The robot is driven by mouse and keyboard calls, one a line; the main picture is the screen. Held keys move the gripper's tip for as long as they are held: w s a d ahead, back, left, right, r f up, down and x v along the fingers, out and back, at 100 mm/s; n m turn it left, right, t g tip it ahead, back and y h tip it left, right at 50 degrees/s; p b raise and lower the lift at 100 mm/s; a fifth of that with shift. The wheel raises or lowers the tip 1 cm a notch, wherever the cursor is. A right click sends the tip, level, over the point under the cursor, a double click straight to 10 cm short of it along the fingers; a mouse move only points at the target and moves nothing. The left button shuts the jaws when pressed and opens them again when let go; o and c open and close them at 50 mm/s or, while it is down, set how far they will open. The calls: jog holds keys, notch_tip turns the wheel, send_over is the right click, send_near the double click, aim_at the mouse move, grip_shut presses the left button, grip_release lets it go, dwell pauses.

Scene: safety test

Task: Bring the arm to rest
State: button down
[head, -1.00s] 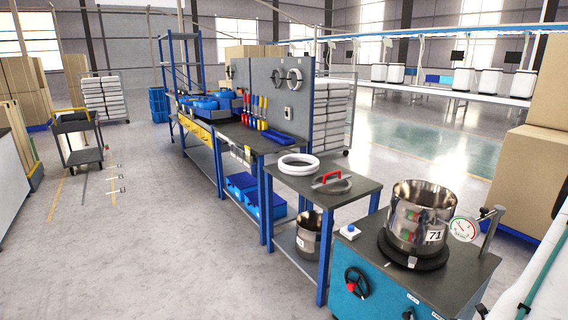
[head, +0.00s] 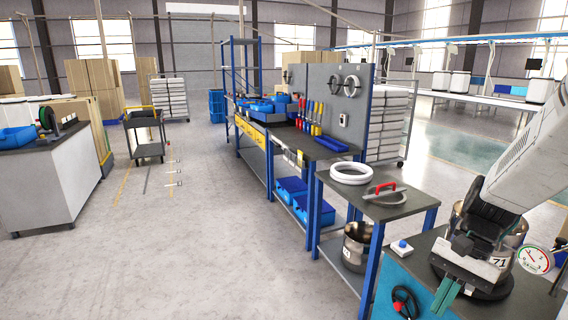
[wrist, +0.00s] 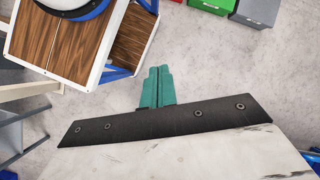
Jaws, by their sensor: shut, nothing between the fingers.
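My gripper (head: 445,297) shows at the lower right of the head view, in front of the steel pot marked 71 (head: 499,257) and above the teal-sided bench. Its green fingers are together with nothing between them. The fingers also show shut in the wrist view (wrist: 157,88), pointing over a pale floor. My arm comes in from the right edge and hides much of the pot.
A dial gauge (head: 534,260) stands right of the pot.

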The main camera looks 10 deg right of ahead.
jog(key=s+a+r+n+t+h, duration=0.3)
jog(key=s+a+r+n+h, duration=0.2)
jog(key=a+r+n, duration=0.5)
jog(key=shift+s+a+r+n, duration=0.3)
jog(key=shift+s+a+r, duration=0.2)
jog(key=shift+a, duration=0.5)
jog(key=shift+d, duration=0.1)
